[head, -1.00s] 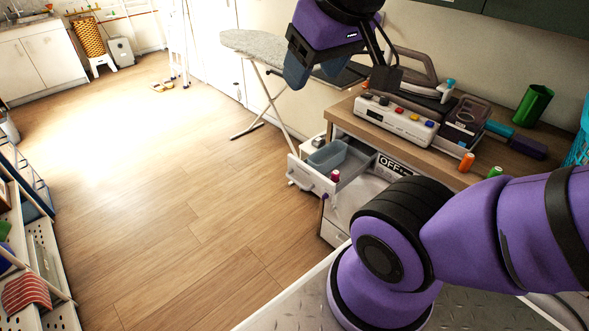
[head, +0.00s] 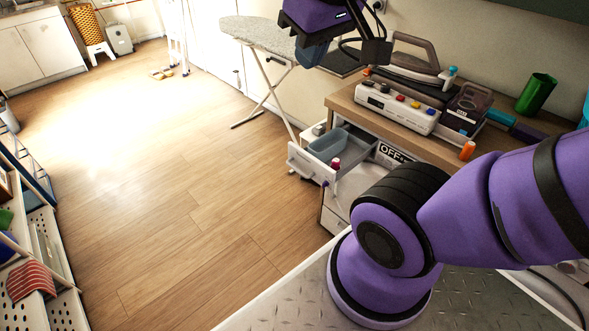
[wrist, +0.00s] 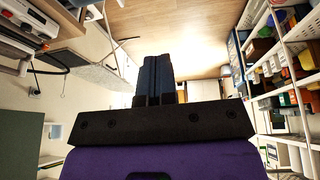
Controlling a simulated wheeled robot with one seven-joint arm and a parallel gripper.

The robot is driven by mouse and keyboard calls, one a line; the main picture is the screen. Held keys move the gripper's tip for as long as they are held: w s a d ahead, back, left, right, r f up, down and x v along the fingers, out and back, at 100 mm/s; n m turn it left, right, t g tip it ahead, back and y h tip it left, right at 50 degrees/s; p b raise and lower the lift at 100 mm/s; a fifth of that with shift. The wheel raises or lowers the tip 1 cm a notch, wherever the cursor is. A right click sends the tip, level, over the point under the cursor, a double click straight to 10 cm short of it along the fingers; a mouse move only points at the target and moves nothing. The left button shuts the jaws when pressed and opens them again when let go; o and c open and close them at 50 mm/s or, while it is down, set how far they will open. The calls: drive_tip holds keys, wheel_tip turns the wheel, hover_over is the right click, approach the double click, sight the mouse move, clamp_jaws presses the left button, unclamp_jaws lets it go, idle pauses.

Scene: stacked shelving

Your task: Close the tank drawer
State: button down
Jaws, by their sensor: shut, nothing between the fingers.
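The tank drawer (head: 305,164) is white and stands pulled out from the front of the wooden-topped cabinet in the head view. A grey-blue open tank (head: 328,145) sits inside it. My gripper (head: 309,56) is at the top of the head view, above and behind the drawer in the picture, apart from it. In the wrist view my gripper's dark fingers (wrist: 154,82) are pressed together with nothing between them. The drawer cannot be made out in the wrist view. My arm hides part of the cabinet front.
The cabinet top (head: 350,96) holds a steam iron (head: 410,58), a control box (head: 398,108) and a green cup (head: 537,93). A red-capped item (head: 336,164) stands by the drawer. An ironing board (head: 258,30) stands behind. The wooden floor (head: 170,180) at left is clear.

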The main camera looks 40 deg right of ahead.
sight(335, 137)
drive_tip(key=w+d+f+n+g+h, duration=0.3)
drive_tip(key=w+f+n+g+h, duration=0.45)
drive_tip(key=w+f, duration=1.3)
drive_tip(key=w+a+f+n+t+h, duration=0.1)
drive_tip(key=w+f+n+t+h, duration=0.2)
drive_tip(key=f, duration=0.7)
drive_tip(key=w+f+n+h, duration=0.15)
drive_tip(key=f+n, duration=0.25)
drive_tip(key=f, duration=0.6)
drive_tip(key=w+a+f+n+t+h, duration=0.1)
drive_tip(key=f+n+t+h, duration=0.2)
drive_tip(key=f, duration=0.8)
drive_tip(key=shift+n+g, duration=0.55)
drive_tip(key=shift+g, duration=0.2)
drive_tip(key=x, duration=1.4)
drive_tip(key=shift+w+d+r, duration=0.1)
drive_tip(key=shift+d+r, duration=0.05)
drive_tip(key=shift+r, duration=0.2)
drive_tip(key=shift+d, duration=0.15)
drive_tip(key=r+x, duration=0.1)
drive_tip(key=x, duration=0.7)
drive_tip(key=d+r+x, duration=0.1)
drive_tip(key=r+x, duration=0.1)
drive_tip(key=x, duration=0.6)
drive_tip(key=r+x, duration=0.2)
drive_tip(key=x, duration=0.7)
drive_tip(key=shift+d+r, duration=0.2)
drive_tip(key=shift+a, duration=0.1)
